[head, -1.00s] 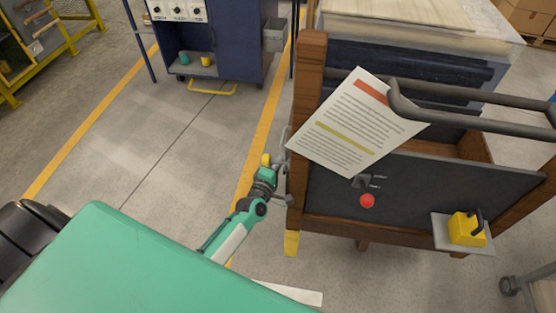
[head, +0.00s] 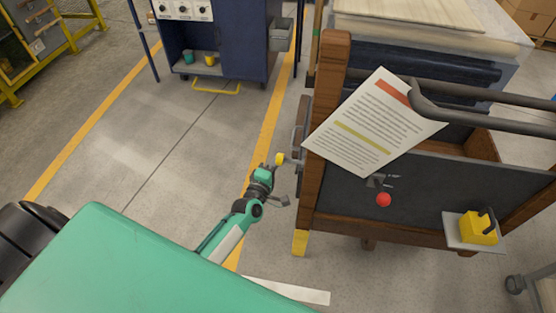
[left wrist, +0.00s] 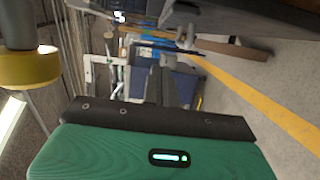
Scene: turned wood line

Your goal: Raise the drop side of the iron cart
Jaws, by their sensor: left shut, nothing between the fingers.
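The cart is a wooden frame with a dark front panel (head: 425,195) and a brown corner post (head: 327,130). Just left of that post, a narrow brown and grey strip (head: 302,115) shows edge-on, mostly hidden; I cannot tell whether it is the drop side or how high it stands. A yellow knob (head: 280,158) on a grey fitting sticks out from that side. My left gripper (head: 265,169) is shut and empty beside the knob; contact cannot be told. In the left wrist view its dark fingers (left wrist: 165,85) point away, with a yellow round part (left wrist: 28,68) close at left.
A printed sheet (head: 375,125) covers part of the cart's front, under a dark push bar (head: 480,112). A red knob (head: 383,200) and a yellow block (head: 478,228) are on the front. A blue cabinet (head: 235,45) stands behind. The floor (head: 150,150) at left is clear.

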